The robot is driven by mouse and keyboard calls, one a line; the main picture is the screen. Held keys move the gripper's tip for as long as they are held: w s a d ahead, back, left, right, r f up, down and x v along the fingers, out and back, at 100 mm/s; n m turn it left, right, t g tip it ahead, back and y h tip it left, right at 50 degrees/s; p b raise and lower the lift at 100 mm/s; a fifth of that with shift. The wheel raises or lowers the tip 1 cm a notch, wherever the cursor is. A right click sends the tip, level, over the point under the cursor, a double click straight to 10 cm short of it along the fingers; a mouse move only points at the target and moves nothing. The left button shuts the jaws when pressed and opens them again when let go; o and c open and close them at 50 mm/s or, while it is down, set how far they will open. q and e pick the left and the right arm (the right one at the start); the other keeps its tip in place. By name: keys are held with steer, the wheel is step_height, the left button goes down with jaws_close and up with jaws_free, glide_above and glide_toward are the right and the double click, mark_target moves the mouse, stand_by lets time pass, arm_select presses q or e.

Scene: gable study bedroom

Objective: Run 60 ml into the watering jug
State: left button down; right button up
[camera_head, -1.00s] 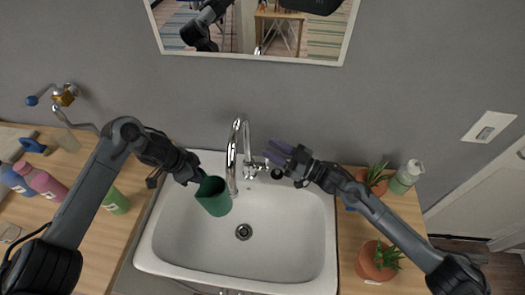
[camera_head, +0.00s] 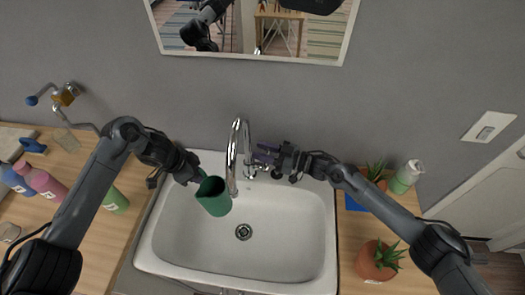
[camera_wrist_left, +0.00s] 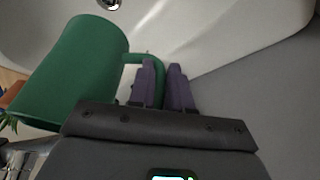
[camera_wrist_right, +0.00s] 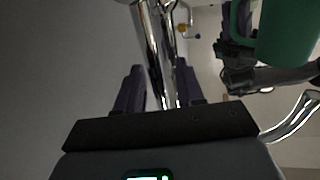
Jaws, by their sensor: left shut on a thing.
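The green watering jug (camera_head: 215,200) is held over the left part of the sink, just left of the tap spout. My left gripper (camera_head: 190,172) is shut on its handle. The left wrist view shows the purple fingers (camera_wrist_left: 162,85) on either side of the handle (camera_wrist_left: 160,72). The chrome tap (camera_head: 236,150) stands at the sink's back edge. My right gripper (camera_head: 264,154) is just right of the tap. In the right wrist view its fingers (camera_wrist_right: 158,88) are apart, with chrome tap parts showing between them. I cannot tell whether they touch. The jug's inside is too dark to read.
The white sink basin (camera_head: 285,235) has a drain (camera_head: 243,231) and free room to the right. Potted plants (camera_head: 378,260) and a pump bottle (camera_head: 405,177) stand on the right. A mirror (camera_head: 255,55) hangs behind.

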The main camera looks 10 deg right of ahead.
steer(key=shift+a, duration=0.15)
steer(key=shift+c, duration=0.5)
jaws_close()
steer(key=shift+s+a+f+n+y, duration=0.1)
steer(key=shift+s+a+n+y, duration=0.1)
steer(key=shift+s+n, duration=0.4)
steer(key=shift+s+a+f+n+y, duration=0.1)
steer(key=shift+s+n+y, duration=0.2)
steer(key=shift+n, duration=0.5)
steer(key=shift+s+a+f+n, duration=0.15)
steer(key=shift+s+n, duration=0.25)
steer(key=shift+n, duration=0.25)
steer(key=shift+s+a+f+n, duration=0.15)
steer(key=shift+s+n, duration=0.25)
steer(key=shift+n, duration=0.2)
steer(key=shift+s+a+f+n, duration=0.15)
steer(key=shift+s+n, duration=0.25)
steer(key=shift+n, duration=0.25)
steer(key=shift+o, duration=0.5)
jaws_free()
